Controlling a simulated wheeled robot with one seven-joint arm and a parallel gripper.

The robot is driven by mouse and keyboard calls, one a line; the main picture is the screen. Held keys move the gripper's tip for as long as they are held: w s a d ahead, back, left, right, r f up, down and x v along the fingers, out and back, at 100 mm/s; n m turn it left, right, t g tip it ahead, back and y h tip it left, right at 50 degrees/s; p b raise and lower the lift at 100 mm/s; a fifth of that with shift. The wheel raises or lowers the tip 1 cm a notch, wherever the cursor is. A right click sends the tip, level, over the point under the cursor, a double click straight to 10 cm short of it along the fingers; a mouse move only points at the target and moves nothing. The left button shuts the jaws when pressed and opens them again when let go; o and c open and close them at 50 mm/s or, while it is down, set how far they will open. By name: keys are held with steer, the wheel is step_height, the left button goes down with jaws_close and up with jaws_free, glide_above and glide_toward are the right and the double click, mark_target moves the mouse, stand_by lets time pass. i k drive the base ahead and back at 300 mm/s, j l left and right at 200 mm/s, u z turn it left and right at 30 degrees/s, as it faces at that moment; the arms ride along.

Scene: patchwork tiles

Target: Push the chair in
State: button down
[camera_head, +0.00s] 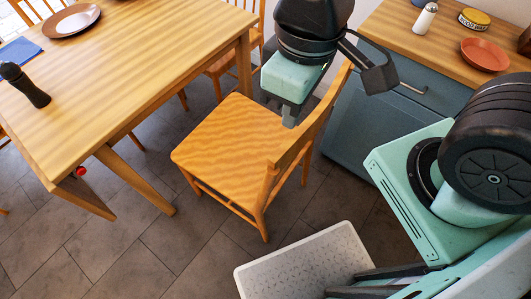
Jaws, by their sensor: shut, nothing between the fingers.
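The wooden chair (225,150) stands on the tiled floor in the middle of the view. Its seat faces the wooden table (150,75) at the left, and floor shows between the seat's front edge and the table's legs. The chair's backrest is on its right side, partly hidden by my arm. My gripper (289,118) points down by the far part of the backrest, over the seat's back edge in the picture. It is shut with nothing held. I cannot tell whether it touches the chair.
A grey-blue cabinet (362,125) with a wooden top stands close behind the chair at the right. Another chair (229,66) stands at the table's far side. A dark pepper mill (26,86) and a plate (71,21) are on the table.

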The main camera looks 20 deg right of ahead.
mark_target(242, 150)
steer(key=k+z, duration=0.35)
steer(key=k+l+z, duration=0.2)
steer(key=k+z, duration=0.15)
steer(key=k, duration=0.05)
